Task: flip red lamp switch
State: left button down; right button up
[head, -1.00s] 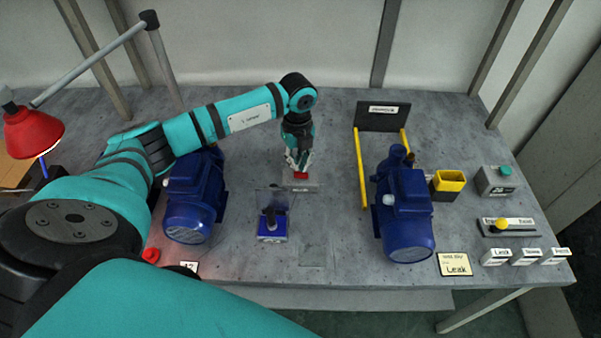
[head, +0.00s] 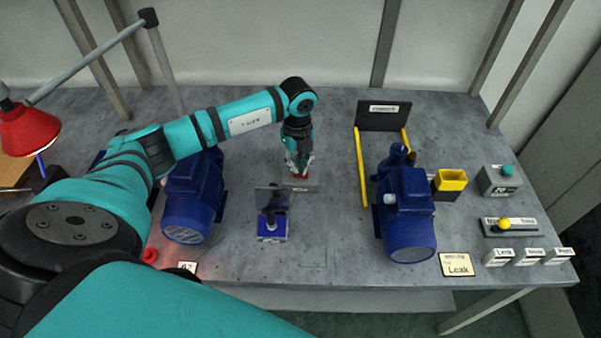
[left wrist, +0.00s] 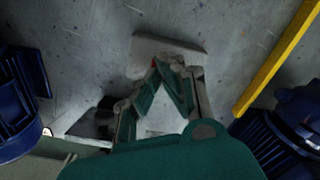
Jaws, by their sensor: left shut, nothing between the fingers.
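The red switch (head: 300,178) sits on a small grey plate (head: 314,186) at the middle of the bench. My left gripper (head: 299,173) is shut and points down onto the switch, hiding most of its red part. In the left wrist view the shut fingertips (left wrist: 164,64) are over the pale plate (left wrist: 165,45), with slivers of red beside them. Whether they touch the switch cannot be told. A red desk lamp (head: 29,130) stands at the far left. My right gripper is not in view.
Blue pumps stand left (head: 190,205) and right (head: 405,220) of the switch. A small blue-based stand (head: 272,238) is just in front. A yellow rail (head: 361,168), yellow cup (head: 450,182), green button box (head: 499,181) and yellow-knobbed slider (head: 504,224) lie to the right.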

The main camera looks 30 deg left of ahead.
pick_arm(q)
jog(key=shift+s+f+b, duration=0.1)
jog(key=shift+f+b, duration=0.4)
jog(key=shift+f, duration=0.3)
jog(key=shift+r, duration=0.1)
jog(key=shift+r+p, duration=0.9)
jog(key=shift+r, duration=0.05)
jog(key=shift+r+p, duration=1.75)
jog(key=shift+r, duration=0.8)
jog(key=shift+f, duration=0.1)
